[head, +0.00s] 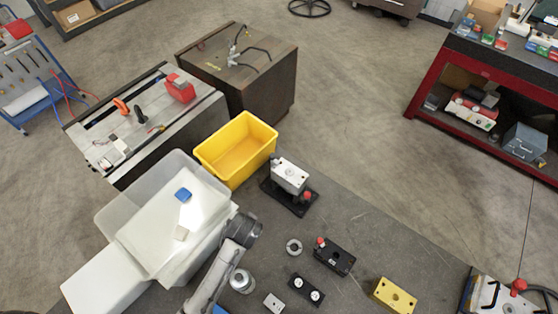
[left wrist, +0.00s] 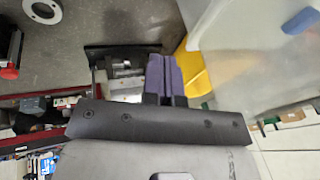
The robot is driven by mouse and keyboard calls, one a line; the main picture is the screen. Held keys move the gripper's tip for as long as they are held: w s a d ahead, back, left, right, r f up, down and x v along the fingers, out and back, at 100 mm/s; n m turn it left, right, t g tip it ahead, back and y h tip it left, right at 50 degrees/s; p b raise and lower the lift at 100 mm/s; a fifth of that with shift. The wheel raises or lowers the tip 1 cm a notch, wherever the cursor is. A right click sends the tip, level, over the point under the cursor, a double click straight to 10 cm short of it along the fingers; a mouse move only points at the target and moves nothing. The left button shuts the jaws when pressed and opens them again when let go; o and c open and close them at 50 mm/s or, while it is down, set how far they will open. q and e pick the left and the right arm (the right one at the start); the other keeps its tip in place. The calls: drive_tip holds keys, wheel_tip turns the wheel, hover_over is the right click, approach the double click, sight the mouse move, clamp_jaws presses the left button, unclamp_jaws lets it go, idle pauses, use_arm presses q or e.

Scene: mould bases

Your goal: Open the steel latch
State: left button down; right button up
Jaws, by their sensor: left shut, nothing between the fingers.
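A steel block (head: 291,175) stands on a black base plate (head: 297,204) with a red knob (head: 307,196), near the yellow bin. In the left wrist view a silver metal part (left wrist: 124,70) on a dark plate (left wrist: 112,52) shows just left of my fingers. I cannot tell which part of it is the latch. My left gripper (left wrist: 162,62) is shut and empty, its purple fingers together beside that part; contact is unclear. In the head view my left wrist is left of the block and its fingers are not discernible. My right gripper is not in view.
A yellow bin (head: 202,156) and a translucent bin (head: 110,216) stand behind and left. A metal ring (head: 294,246), a black block with a red knob (head: 334,257) and a yellow block (head: 394,295) lie on the dark table (head: 350,215).

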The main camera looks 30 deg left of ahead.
use_arm(q)
drive_tip(key=w+d+r+m+y+b, duration=0.1)
drive_tip(key=w+d+r, duration=0.3)
drive_tip(key=w, duration=0.8)
drive_tip(key=w+d+r+m+y+b, duration=0.1)
drive_tip(key=w+d+r+y, duration=0.2)
drive_tip(key=w, duration=0.8)
drive_tip(key=shift+w+d+r+m+y+b, duration=0.35)
drive_tip(key=shift+d+r, duration=0.1)
drive_tip(key=shift+d, duration=0.25)
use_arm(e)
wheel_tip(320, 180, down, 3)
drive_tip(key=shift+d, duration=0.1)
